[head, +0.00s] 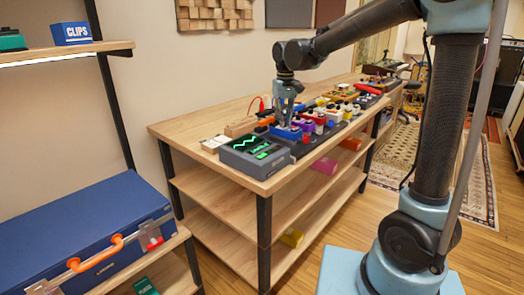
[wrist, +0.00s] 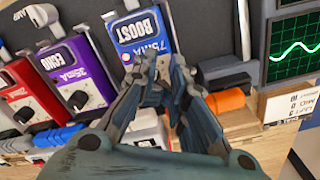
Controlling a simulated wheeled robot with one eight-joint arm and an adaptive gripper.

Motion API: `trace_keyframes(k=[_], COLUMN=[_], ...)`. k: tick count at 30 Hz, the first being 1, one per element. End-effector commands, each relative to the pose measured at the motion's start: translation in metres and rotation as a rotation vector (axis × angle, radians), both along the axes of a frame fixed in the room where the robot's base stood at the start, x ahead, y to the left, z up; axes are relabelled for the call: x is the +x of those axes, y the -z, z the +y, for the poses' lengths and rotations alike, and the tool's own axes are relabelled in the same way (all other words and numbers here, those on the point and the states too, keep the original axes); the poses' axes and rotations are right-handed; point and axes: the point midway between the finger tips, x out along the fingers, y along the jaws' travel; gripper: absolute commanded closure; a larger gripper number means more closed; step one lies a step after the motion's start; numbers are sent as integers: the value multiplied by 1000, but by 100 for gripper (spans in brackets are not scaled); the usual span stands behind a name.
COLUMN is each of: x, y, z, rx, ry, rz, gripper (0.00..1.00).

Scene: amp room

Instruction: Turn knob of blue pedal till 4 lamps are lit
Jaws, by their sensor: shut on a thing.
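The blue pedal, labelled BOOST (wrist: 140,30), stands at the top middle of the wrist view. It also shows in the head view (head: 284,133) as a small blue box on the bench, below my gripper. My gripper (wrist: 160,68) reaches down over the pedal's knob end, its fingertips close together and shut on the knob. The fingers hide the knob and that end of the pedal. In the head view my gripper (head: 286,115) points straight down at the pedal.
A purple ECHO pedal (wrist: 78,75) and a red pedal (wrist: 22,100) stand left of the blue one in the wrist view. A grey scope box with a green trace (head: 255,153) stands close by. Orange (wrist: 226,101) and blue plugs lie near my fingers. Several more pedals line the bench.

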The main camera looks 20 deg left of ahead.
Motion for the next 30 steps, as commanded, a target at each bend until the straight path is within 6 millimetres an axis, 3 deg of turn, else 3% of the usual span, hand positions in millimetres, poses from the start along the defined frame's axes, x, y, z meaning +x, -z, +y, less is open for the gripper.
trace_keyframes(k=[6, 22, 30], x=[-4, -3, -3], y=[-3, -53, -60], z=[-1, -1, -2], rx=[-1, -1, -1], ry=[0, 0, 0], rz=[1, 1, 1], gripper=[100, 100, 100])
